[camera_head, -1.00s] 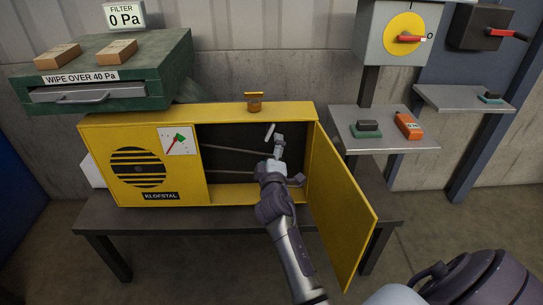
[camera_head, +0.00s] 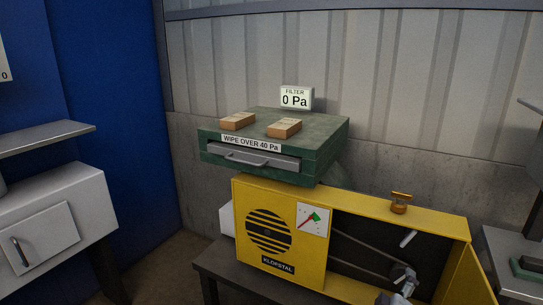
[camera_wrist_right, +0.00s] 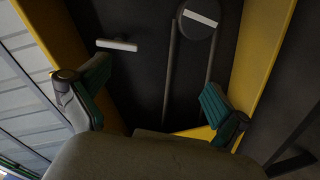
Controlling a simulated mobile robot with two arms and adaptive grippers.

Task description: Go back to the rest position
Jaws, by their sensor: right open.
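My right gripper (camera_head: 402,277) is at the open compartment of the yellow KLOPSTAL box (camera_head: 238,222), low at the right of the head view. In the right wrist view its two green-padded fingers (camera_wrist_right: 152,102) are spread apart with nothing between them. Beyond them are the dark box interior, a white bar (camera_wrist_right: 117,45) and a round wheel (camera_wrist_right: 198,20) with a belt. The white bar also shows in the head view (camera_head: 408,238). The yellow door (camera_head: 470,280) stands open and is partly cut off. My left gripper is not in view.
A green filter unit (camera_head: 325,155) with a grey drawer (camera_head: 250,158) and two tan blocks stands behind the box. Its sign (camera_head: 296,98) reads 0 Pa. A brass knob (camera_head: 400,203) sits on the box top. A white cabinet (camera_head: 60,205) stands at left.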

